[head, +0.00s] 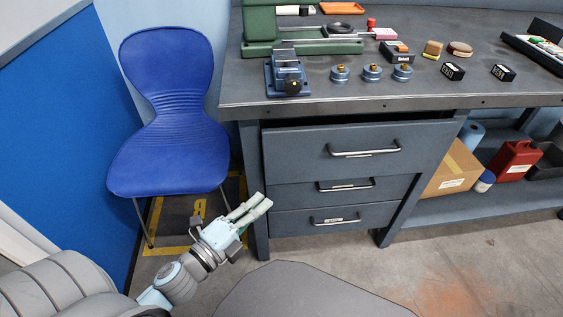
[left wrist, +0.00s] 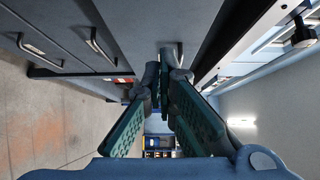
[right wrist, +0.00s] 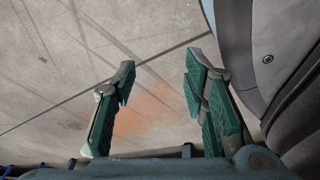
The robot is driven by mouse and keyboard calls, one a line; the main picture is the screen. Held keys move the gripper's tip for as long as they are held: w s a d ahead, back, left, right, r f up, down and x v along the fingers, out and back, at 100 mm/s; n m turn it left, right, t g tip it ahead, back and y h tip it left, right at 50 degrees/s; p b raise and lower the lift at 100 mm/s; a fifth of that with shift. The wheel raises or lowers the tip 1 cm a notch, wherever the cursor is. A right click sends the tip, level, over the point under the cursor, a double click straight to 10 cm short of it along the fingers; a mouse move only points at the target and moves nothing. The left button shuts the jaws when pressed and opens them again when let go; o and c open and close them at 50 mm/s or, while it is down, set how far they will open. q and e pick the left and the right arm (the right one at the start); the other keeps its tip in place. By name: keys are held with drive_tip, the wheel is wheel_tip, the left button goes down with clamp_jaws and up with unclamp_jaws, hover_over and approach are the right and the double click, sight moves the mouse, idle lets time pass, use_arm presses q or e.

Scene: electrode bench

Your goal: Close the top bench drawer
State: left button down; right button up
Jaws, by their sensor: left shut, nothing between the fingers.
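The top bench drawer (head: 310,150) is a grey-blue front with a metal bar handle (head: 364,153). It stands out past the two drawers below it, so it looks partly open. A dark gap shows between its upper edge and the bench top. My left gripper (head: 262,203) is low at the left, in front of the bench's left leg and below the top drawer, apart from its handle. Its fingers are shut and empty, with the tips together in the left wrist view (left wrist: 164,72). My right gripper (right wrist: 159,75) is open and empty above the floor, out of the head view.
The middle drawer (head: 295,194) and bottom drawer (head: 290,222) look closed. A blue chair (head: 170,150) stands left of the bench. The bench top (head: 440,97) carries several small items and a vise (head: 286,75). Bare floor (head: 460,270) lies to the right.

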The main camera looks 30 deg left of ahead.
use_arm(q)
drive_tip(key=p, duration=0.6)
approach(294, 159)
drive_tip(key=d, duration=0.3)
drive_tip(key=shift+w+a+b, duration=0.15)
drive_tip(key=shift+w+a, duration=0.15)
drive_tip(key=shift+w, duration=0.45)
drive_tip(key=shift+w+a+b, duration=0.2)
drive_tip(key=shift+w+a, duration=0.15)
drive_tip(key=shift+w, duration=0.4)
drive_tip(key=shift+w+a+b, duration=0.15)
drive_tip(key=shift+w+a, duration=0.15)
drive_tip(key=shift+w, duration=0.5)
use_arm(e)
drive_tip(key=s+d+r+g, duration=0.1)
drive_tip(key=s+r, duration=0.2)
drive_tip(key=s, duration=0.4)
drive_tip(key=shift+d+r, duration=0.15)
drive_tip(key=shift+d, duration=0.05)
